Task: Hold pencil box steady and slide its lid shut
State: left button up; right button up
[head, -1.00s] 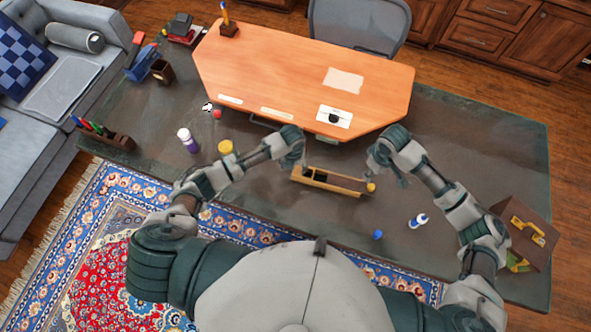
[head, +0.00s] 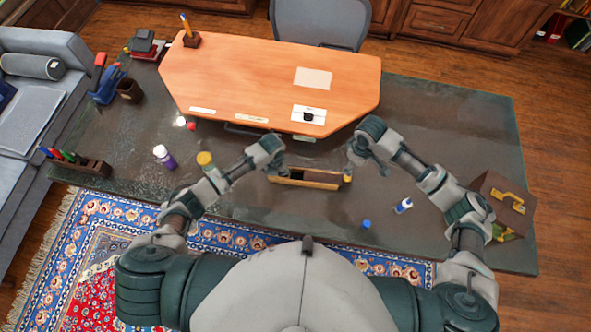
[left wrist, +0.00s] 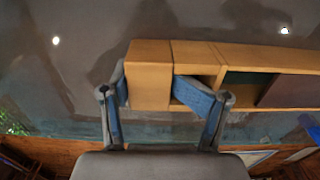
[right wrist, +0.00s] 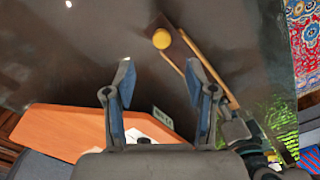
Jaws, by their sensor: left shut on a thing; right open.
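The light-wood pencil box (head: 318,184) lies on the dark table in front of me. Its left end shows in the left wrist view (left wrist: 149,75), between the fingers of my left gripper (left wrist: 160,98), which is shut on it. The dark lid (left wrist: 291,92) sits in the box's rails, leaving an open gap at the left part. In the right wrist view the lid's outer end (right wrist: 158,24) carries a round yellow knob (right wrist: 161,39). My right gripper (right wrist: 160,95) is open and empty, close to the knob end and apart from it.
A raised orange desktop (head: 270,85) stands behind the box. A purple-and-white bottle (head: 165,157) and a yellow-topped item (head: 205,159) are at left. A blue cap (head: 366,224), a small blue-white bottle (head: 403,205) and a brown case (head: 500,205) are at right.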

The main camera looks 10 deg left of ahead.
pick_arm(q)
jog(key=shift+s+d+f, duration=0.25)
jog(key=shift+d, duration=0.05)
pick_arm(e)
jog(key=d, duration=0.1)
pick_arm(q)
jog(key=shift+d, duration=0.95)
jog(key=shift+r, duration=0.1)
jog(key=shift+w+a, duration=0.1)
jog(key=shift+a, duration=0.85)
jog(key=shift+d, duration=0.65)
pick_arm(e)
jog(key=m, duration=1.7)
send_over(350, 178)
jog(key=f, duration=0.5)
jog(key=shift+d+f, duration=0.1)
jog(key=shift+d, duration=0.2)
pick_arm(q)
jog(key=shift+a, duration=0.35)
pick_arm(e)
jog(key=f, duration=0.4)
jog(key=shift+a+f, duration=0.15)
jog(key=shift+a, duration=0.2)
jog(key=shift+d+f, duration=0.1)
jog(key=shift+f, duration=0.05)
